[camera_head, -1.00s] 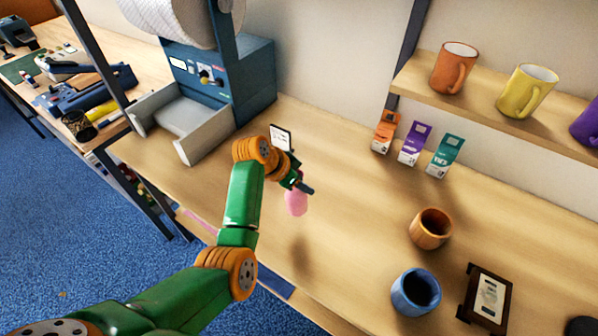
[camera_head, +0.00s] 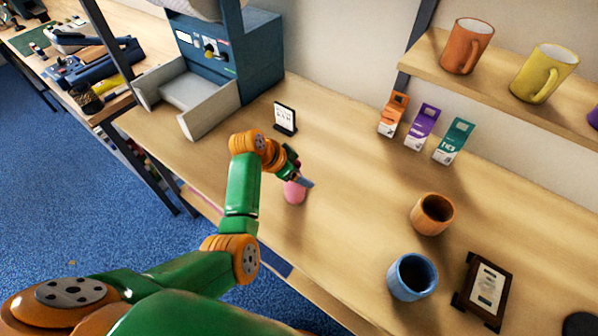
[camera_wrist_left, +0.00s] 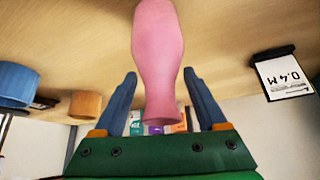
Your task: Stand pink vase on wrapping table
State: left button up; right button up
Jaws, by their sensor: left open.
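The pink vase (camera_head: 294,192) stands upright on the wrapping table (camera_head: 345,225), as far as I can see, in its left-centre part. My left gripper (camera_head: 302,178) is at the vase's upper part. In the left wrist view the picture is upside down: the vase (camera_wrist_left: 158,50) hangs from the top edge, its narrow neck and flared rim between the two blue fingers of my left gripper (camera_wrist_left: 163,78). The fingers are open, with a gap on either side of the neck. My right gripper is not in view.
A small card stand (camera_head: 285,118) is behind the vase. A brown cup (camera_head: 432,214), a blue cup (camera_head: 412,277) and a framed plaque (camera_head: 483,289) stand to the right. Several small cartons (camera_head: 421,128) are at the back. The table between vase and cups is clear.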

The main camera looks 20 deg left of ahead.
pick_arm(q)
jog(key=shift+d+r, duration=0.1)
jog(key=shift+a+r, duration=0.2)
jog(key=shift+r, duration=0.15)
jog(key=p+v, duration=0.1)
jog(key=v, duration=1)
jog(key=shift+s, duration=0.2)
jog(key=shift+a, duration=0.1)
